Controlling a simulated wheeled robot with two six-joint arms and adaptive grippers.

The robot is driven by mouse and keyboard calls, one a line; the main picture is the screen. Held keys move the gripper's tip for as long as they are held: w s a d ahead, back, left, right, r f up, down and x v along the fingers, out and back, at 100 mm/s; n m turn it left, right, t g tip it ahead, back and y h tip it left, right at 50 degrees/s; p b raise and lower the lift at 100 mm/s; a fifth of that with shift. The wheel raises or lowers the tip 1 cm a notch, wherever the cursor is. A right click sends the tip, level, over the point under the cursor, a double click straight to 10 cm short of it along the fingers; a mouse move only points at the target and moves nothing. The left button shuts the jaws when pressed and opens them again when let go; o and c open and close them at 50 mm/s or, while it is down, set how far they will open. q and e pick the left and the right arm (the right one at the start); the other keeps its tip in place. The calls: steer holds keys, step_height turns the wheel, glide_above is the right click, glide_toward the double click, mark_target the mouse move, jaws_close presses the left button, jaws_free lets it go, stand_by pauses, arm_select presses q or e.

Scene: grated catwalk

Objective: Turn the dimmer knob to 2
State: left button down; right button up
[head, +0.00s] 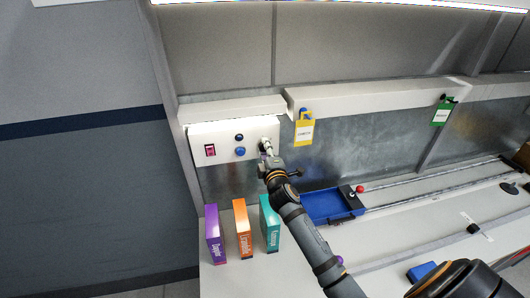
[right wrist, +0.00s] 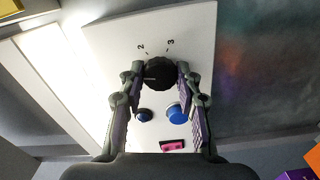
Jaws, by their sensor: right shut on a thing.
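The dimmer knob (right wrist: 159,73) is black and ribbed, on a white control panel (head: 222,131). In the right wrist view the numbers 2 and 3 are printed beside it, 2 to the upper left and 3 to the upper right. I cannot tell for sure where its pointer stands. My right gripper (right wrist: 160,75) has its two fingers on either side of the knob and is shut on it. In the head view my right gripper (head: 267,158) reaches the panel's right end and mostly hides the knob. My left gripper is out of view.
Purple (head: 215,235), orange (head: 242,229) and teal (head: 269,224) boxes stand below. A blue tray (head: 330,207) lies right of my arm. Yellow (head: 304,132) and green (head: 441,114) tags hang right.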

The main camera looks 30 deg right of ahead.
steer(key=shift+f+m+b, duration=0.15)
steer(key=shift+m+b, duration=2.8)
steer(key=shift+m, duration=1.85)
steer(key=o, duration=1.2)
steer(key=shift+c, duration=0.2)
steer(key=v, duration=1.2)
